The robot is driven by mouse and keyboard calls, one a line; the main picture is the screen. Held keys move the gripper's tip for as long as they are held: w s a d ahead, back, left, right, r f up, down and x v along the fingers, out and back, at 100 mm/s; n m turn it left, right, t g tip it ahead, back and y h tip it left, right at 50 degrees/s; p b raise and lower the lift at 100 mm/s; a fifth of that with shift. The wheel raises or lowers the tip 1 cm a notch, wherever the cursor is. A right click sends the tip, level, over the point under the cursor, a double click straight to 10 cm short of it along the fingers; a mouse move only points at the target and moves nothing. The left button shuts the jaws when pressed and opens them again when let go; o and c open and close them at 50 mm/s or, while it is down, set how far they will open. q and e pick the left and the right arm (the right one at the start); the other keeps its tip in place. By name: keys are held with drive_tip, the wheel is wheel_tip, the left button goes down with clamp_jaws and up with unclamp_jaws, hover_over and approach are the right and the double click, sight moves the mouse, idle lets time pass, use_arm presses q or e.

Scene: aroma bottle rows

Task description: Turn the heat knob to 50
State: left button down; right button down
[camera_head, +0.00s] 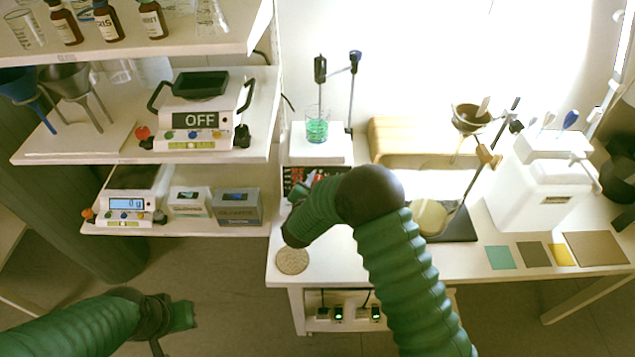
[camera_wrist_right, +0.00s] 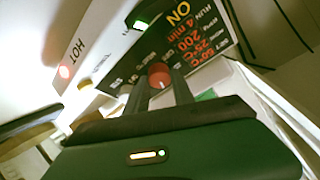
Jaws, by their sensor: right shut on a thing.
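The stirring hotplate (camera_head: 318,157) stands on the bench with a beaker of green liquid (camera_head: 317,127) on its white top. Its dark front display (camera_head: 325,174) is partly hidden by my right arm. In the right wrist view the display (camera_wrist_right: 195,38) shows ON, RUN 4 min, 200 and red temperature figures, too slanted to read surely. My right gripper (camera_wrist_right: 161,88) is shut on the red knob (camera_wrist_right: 159,75) below the display.
A clamp stand (camera_head: 352,95) rises beside the hotplate. A round cork mat (camera_head: 292,261) lies at the bench's front left.

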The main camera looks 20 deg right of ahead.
drive_tip(key=shift+s+a+f, duration=0.15)
drive_tip(key=shift+s+f, duration=0.05)
drive_tip(key=shift+f, duration=0.15)
drive_tip(key=c, duration=1.3)
unclamp_jaws()
drive_tip(key=shift+o, duration=1.1)
drive_tip(key=shift+w+r, duration=0.1)
drive_tip(key=shift+r, duration=0.1)
drive_tip(key=p+v, duration=0.1)
drive_tip(key=v, duration=1.5)
drive_tip(key=shift+s+r, duration=0.15)
drive_tip(key=shift+s, duration=0.15)
drive_tip(key=shift+a, duration=0.15)
